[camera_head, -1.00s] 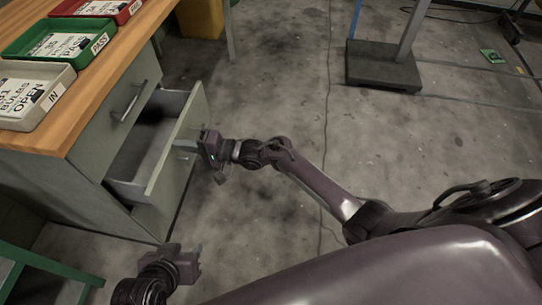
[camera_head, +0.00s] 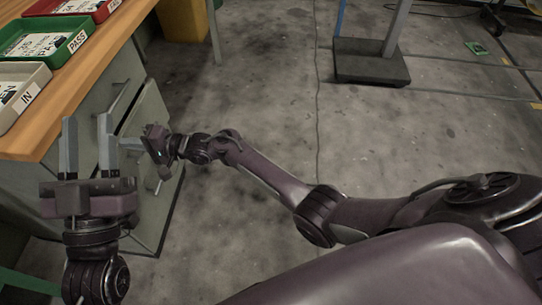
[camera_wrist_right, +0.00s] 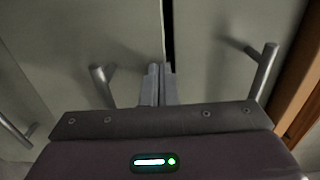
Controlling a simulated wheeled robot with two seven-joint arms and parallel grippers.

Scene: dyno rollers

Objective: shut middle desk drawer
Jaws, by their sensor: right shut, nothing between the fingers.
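The middle desk drawer (camera_head: 149,108) is a grey-green panel below the top drawer in the head view. It stands much closer to the cabinet; whether it is fully flush is hard to tell. In the right wrist view, its handle (camera_wrist_right: 103,82) is left of the fingers, and a dark narrow gap runs beside its edge. My right gripper (camera_head: 128,143) is shut and empty, its fingertips (camera_wrist_right: 158,72) at the drawer front near that gap. My left gripper (camera_head: 87,130) is open and empty, raised in front of the desk and hiding part of the drawers.
Trays (camera_head: 38,45) stand on the wooden desktop (camera_head: 92,60). The top drawer handle (camera_wrist_right: 264,70) juts out in the right wrist view, and a lower handle (camera_wrist_right: 14,130) at far left. A dark stand base (camera_head: 370,62) is at the back. The floor between is clear.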

